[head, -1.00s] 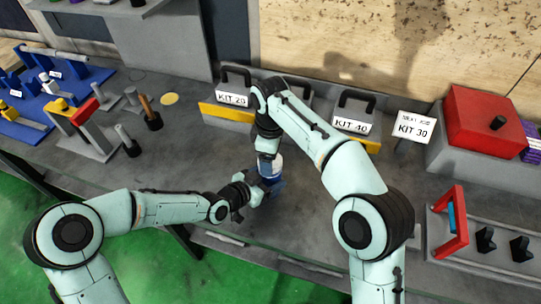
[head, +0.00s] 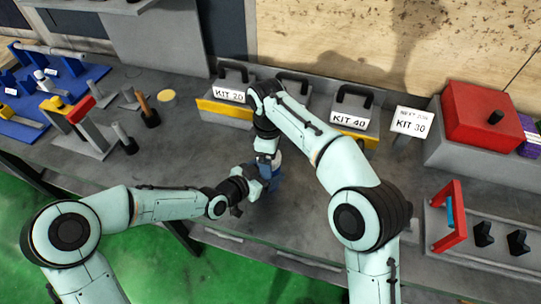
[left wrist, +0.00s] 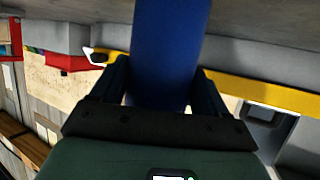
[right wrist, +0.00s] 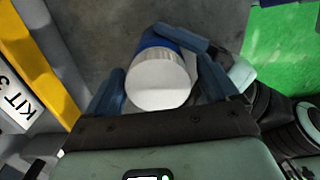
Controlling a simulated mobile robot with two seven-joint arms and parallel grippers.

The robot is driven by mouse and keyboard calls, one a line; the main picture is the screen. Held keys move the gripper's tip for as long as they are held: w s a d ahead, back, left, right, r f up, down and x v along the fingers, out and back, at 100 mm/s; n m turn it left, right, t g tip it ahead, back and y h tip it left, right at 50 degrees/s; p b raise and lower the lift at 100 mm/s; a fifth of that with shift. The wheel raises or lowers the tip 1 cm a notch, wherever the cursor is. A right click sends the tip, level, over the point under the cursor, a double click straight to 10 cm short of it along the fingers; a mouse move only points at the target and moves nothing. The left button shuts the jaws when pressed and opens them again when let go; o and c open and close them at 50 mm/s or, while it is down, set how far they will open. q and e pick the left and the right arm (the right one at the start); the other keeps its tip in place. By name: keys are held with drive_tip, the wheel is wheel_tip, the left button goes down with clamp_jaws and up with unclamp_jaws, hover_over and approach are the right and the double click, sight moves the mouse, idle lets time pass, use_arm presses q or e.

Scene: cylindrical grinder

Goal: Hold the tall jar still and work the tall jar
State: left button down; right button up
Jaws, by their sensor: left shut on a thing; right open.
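The tall jar (head: 277,160) has a blue body and a white lid; it stands near the middle of the bench, partly hidden by my grippers. My left gripper (head: 262,180) reaches in from the left and is shut on the blue body, which fills the gap between its fingers in the left wrist view (left wrist: 168,55). My right gripper (head: 268,154) is above the jar. In the right wrist view the white lid (right wrist: 158,85) lies between its open fingers, with the blue body (right wrist: 152,40) beyond. Whether a finger touches the lid, I cannot tell.
A KIT 30 sign (head: 411,123) and a red box (head: 483,122) are at the right. Blue fixtures (head: 25,115) are at the left. The bench around the jar is mostly clear.

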drive_tip(key=r, duration=0.4)
drive_tip(key=shift+s+a+r, duration=0.15)
drive_tip(key=shift+a+r, duration=0.25)
drive_tip(key=shift+d, duration=0.15)
drive_tip(key=shift+c, duration=0.4)
drive_tip(key=n, duration=0.2)
drive_tip(key=r+n, duration=0.1)
drive_tip(key=n, duration=0.1)
drive_tip(key=r+n, duration=0.1)
drive_tip(key=n, duration=0.1)
drive_tip(key=shift+w+d, duration=0.15)
drive_tip(key=shift+w, duration=0.05)
wheel_tip(320, 180, up, 2)
drive_tip(key=n, duration=0.6)
drive_tip(key=shift+d+r+n, duration=0.1)
drive_tip(key=shift+r+n, duration=0.1)
drive_tip(key=shift+n, duration=0.2)
drive_tip(key=shift+f, duration=4.05)
